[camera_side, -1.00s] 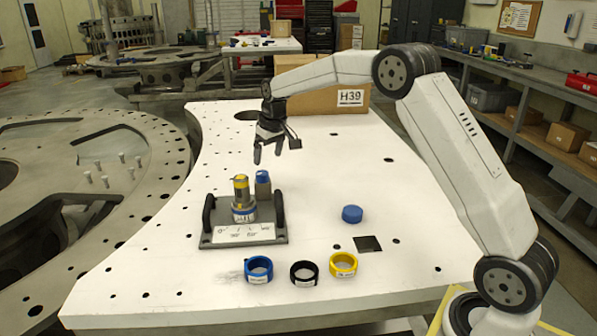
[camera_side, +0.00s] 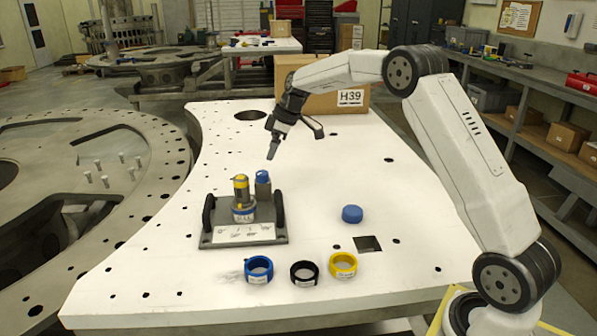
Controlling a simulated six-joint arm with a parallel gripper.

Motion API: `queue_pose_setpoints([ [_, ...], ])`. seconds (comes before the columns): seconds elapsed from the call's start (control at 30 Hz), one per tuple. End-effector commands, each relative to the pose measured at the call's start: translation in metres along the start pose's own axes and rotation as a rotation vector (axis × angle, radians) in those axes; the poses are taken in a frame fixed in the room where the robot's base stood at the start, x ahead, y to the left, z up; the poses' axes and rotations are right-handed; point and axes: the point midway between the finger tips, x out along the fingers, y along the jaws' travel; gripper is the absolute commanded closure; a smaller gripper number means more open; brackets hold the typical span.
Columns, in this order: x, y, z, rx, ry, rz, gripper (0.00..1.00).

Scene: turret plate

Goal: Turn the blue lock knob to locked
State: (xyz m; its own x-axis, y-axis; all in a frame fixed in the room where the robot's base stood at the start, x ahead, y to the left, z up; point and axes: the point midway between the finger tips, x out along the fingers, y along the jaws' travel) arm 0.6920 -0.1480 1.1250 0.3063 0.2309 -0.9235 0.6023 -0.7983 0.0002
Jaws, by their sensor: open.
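A grey fixture plate (camera_side: 215,238) with two dark side handles stands on the white table. A post with a yellow top (camera_side: 241,188) and a blue-and-white marked ring (camera_side: 243,215) at its base rises from it. Behind it on the right is a shorter grey post with a blue knob (camera_side: 262,175) on top. A white scale label (camera_side: 243,233) is on the plate's front; the knob's own marking is too small to read. My gripper (camera_side: 272,153) is open and empty, above and to the right of the blue knob, apart from it. It is seen nearly edge-on.
A blue round cap (camera_side: 352,214) lies right of the fixture. Blue (camera_side: 258,269), black (camera_side: 304,273) and yellow (camera_side: 343,264) rings lie along the front. A cardboard box (camera_side: 330,102) stands at the back. The table (camera_side: 400,240) is clear on the right.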

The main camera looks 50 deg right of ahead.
Motion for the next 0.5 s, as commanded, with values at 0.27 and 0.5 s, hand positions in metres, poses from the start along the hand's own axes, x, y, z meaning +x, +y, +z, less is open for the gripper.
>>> queue_pose_setpoints([
  [0.27,0.007,0.000,0.000,0.001,-0.002,-0.002,0.10],
  [0.5,0.031,-0.001,0.000,0.001,-0.002,-0.002,0.10],
])
